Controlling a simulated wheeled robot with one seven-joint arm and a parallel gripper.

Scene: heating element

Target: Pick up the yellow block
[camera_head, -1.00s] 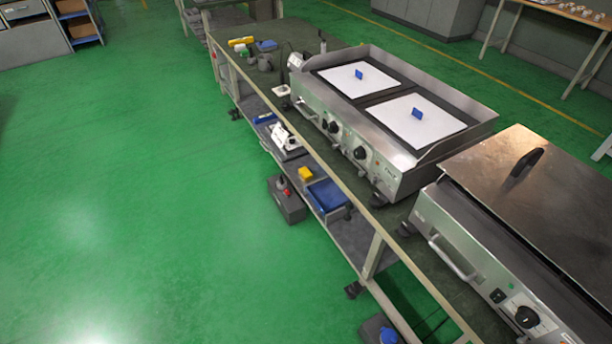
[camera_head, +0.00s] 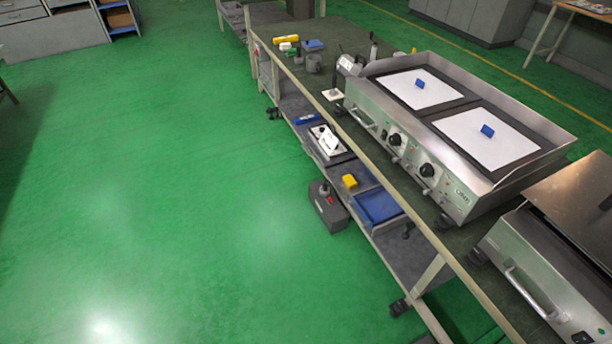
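A small yellow block (camera_head: 349,181) lies on the lower shelf of the long workbench, beside a blue tray (camera_head: 378,207). Another yellow thing (camera_head: 286,39), longer in shape, lies on the bench top at the far end, near a small blue item (camera_head: 313,45). A tiny bit of yellow also shows behind the griddle, too small to make out. I cannot tell which of these is the task's block. My gripper is not in view.
The bench top (camera_head: 330,115) carries a steel griddle (camera_head: 455,130) with white plates and blue handles, and a second lidded appliance (camera_head: 560,250). A dark box (camera_head: 328,208) stands on the floor by the shelf. The green floor (camera_head: 150,200) at left is open.

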